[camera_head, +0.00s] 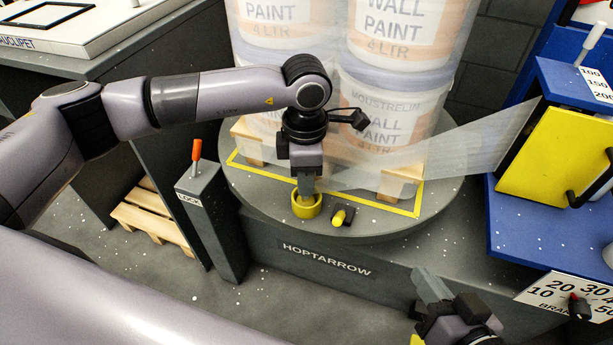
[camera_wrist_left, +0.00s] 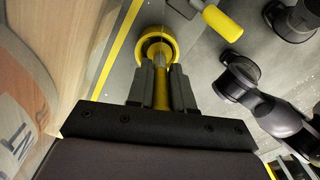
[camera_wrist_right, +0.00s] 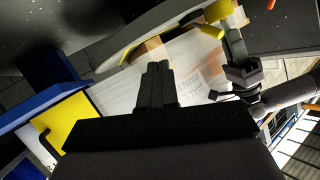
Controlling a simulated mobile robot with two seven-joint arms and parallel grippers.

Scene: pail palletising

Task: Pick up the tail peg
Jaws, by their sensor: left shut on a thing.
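The yellow tail peg (camera_wrist_left: 161,92) stands in a round yellow cup (camera_head: 306,206) at the front of the grey turntable. My left gripper (camera_head: 306,186) points down over the cup and is shut on the peg. In the left wrist view the fingers (camera_wrist_left: 161,88) sit on both sides of the peg, its far end within the cup's ring. My right gripper (camera_head: 430,285) is at the lower right, in front of the turntable, with its fingers together and empty. The right wrist view also shows its closed fingers (camera_wrist_right: 155,85).
A yellow-ended fitting (camera_head: 340,217) lies just right of the cup. Paint pails (camera_head: 393,105) are stacked on a pallet (camera_head: 398,184) on the turntable. Clear film (camera_head: 450,150) runs from the pails to the yellow panel (camera_head: 548,155). A grey lever post (camera_head: 212,220) stands left.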

